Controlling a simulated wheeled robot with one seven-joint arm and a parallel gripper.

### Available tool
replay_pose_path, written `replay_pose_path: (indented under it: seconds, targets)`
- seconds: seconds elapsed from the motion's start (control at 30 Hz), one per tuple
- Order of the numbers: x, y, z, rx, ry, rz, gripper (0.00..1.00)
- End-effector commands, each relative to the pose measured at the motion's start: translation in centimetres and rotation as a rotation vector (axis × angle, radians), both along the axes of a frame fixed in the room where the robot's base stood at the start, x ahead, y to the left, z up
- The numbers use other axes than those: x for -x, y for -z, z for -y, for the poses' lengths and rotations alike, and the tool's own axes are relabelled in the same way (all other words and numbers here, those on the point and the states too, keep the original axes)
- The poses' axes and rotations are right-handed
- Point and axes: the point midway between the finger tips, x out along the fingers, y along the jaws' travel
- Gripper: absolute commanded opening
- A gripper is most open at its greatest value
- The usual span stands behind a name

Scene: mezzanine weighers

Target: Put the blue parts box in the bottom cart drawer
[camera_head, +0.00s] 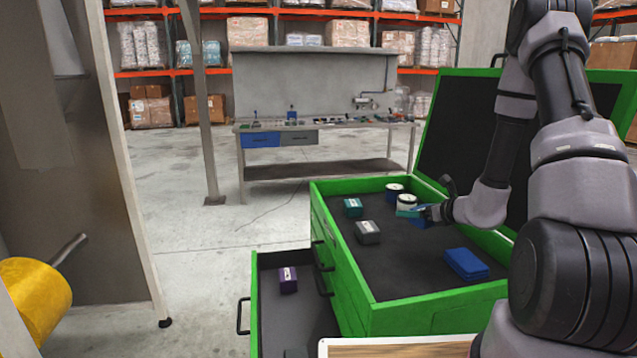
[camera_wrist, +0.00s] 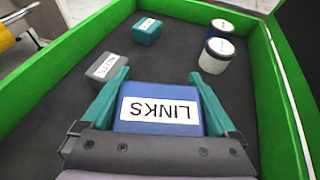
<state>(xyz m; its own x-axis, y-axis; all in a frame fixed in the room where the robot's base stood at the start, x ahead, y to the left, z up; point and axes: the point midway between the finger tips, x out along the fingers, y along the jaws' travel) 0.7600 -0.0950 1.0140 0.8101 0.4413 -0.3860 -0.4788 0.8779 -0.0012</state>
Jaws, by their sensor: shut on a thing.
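The blue parts box (camera_wrist: 160,110), with a white label reading LINKS upside down in the wrist view, is between the teal fingers of my gripper (camera_wrist: 158,95). My gripper (camera_head: 412,211) is shut on it, over the cart's top tray. In the head view only a small part of the blue box (camera_head: 420,223) shows below the fingers. I cannot tell whether it touches the tray floor. The green cart (camera_head: 352,290) has an open low drawer (camera_head: 275,259) at its left, with a purple box (camera_head: 288,280) inside.
The top tray also holds a teal box (camera_head: 353,207), a grey box (camera_head: 368,232), two round tins (camera_head: 394,192) and a folded blue cloth (camera_head: 466,264). The raised black-lined lid (camera_head: 460,130) stands behind. A workbench (camera_head: 320,127) is farther back. A wooden-topped surface (camera_head: 400,349) is nearest.

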Motion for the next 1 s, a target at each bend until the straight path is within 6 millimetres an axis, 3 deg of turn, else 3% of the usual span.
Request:
replay_pose_path:
  seconds: [0.3, 0.5, 0.87, 1.0]
  targets:
    - [-2.1, -7.7, 0.1, 0.020, 0.114, 0.006, 0.30]
    - [-2.4, -11.6, 0.1, 0.004, 0.181, 0.006, 0.30]
    - [-2.5, -12.4, 0.0, -0.002, 0.199, 0.004, 0.30]
    - [-2.1, -10.6, 0.0, -0.006, 0.198, -0.004, 0.30]
